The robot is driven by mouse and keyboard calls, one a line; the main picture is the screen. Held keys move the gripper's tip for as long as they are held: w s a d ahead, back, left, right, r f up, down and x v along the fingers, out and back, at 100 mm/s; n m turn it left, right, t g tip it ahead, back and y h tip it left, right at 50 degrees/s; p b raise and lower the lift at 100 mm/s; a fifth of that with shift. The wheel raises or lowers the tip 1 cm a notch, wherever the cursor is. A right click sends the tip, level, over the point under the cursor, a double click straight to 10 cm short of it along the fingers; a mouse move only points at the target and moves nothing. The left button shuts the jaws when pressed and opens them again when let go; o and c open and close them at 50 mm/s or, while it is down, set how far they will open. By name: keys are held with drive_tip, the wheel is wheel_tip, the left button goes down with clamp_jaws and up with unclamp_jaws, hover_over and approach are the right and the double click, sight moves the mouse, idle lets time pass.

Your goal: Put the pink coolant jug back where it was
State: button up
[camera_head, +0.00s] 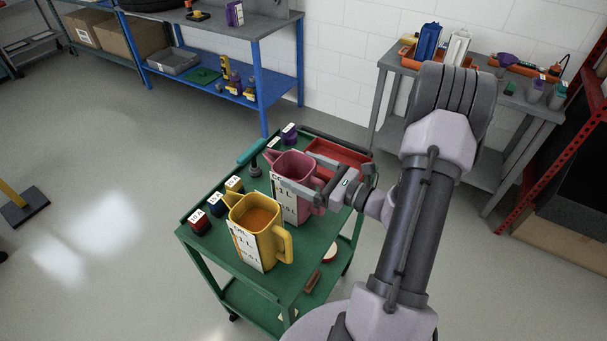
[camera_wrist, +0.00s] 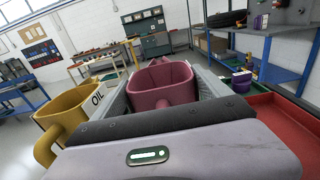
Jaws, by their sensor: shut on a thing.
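The pink coolant jug (camera_head: 292,172) stands at the back half of the green cart top (camera_head: 210,248), upright, with a white label on its front. My gripper (camera_head: 305,188) reaches in from the right and is shut on this jug. In the wrist view the pink jug (camera_wrist: 163,82) sits between my two fingers, its open top and handle facing me. I cannot tell whether its base touches the cart. A yellow oil jug (camera_head: 262,225) with amber liquid stands on the cart in front of it.
A red tray (camera_head: 338,155) lies on the cart behind my gripper. Several small labelled caps (camera_head: 200,222) line the cart's left edge, with a teal-handled tool (camera_head: 252,153) beside them. A grey bench (camera_head: 400,62) and a blue shelf (camera_head: 200,80) stand beyond. Open floor lies left.

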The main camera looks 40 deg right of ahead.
drive_tip(key=shift+f, duration=0.2)
drive_tip(key=shift+f, duration=0.15)
drive_tip(key=o, duration=1.9)
